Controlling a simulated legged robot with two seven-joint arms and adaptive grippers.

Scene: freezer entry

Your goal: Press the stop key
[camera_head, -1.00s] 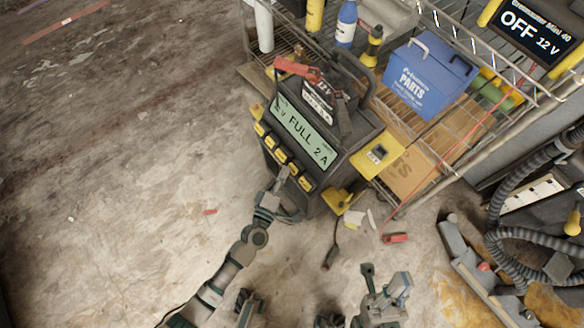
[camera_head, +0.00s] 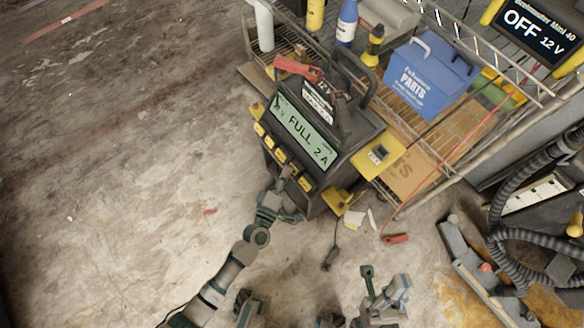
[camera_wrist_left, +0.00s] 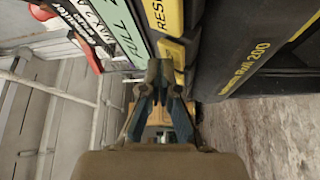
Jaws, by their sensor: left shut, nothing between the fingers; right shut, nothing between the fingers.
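The dark charger (camera_head: 318,150) stands on the floor, its green display (camera_head: 303,131) reading "FULL 2A". A row of yellow keys (camera_head: 281,155) runs below the display; their labels are too small to read in the head view. My left gripper (camera_head: 285,173) is shut and empty, its tips at the lower-right part of this row. In the left wrist view the shut tips (camera_wrist_left: 162,70) are at a yellow key (camera_wrist_left: 172,50) beside one marked "RES" (camera_wrist_left: 164,14). I cannot tell whether they touch, or which key is stop. My right gripper (camera_head: 368,271) is shut and empty, low in view.
A wire shelf (camera_head: 440,150) with a blue parts box (camera_head: 431,77) and bottles stands behind. A machine with a grey hose (camera_head: 497,245) is at right. Floor at left is mostly clear.

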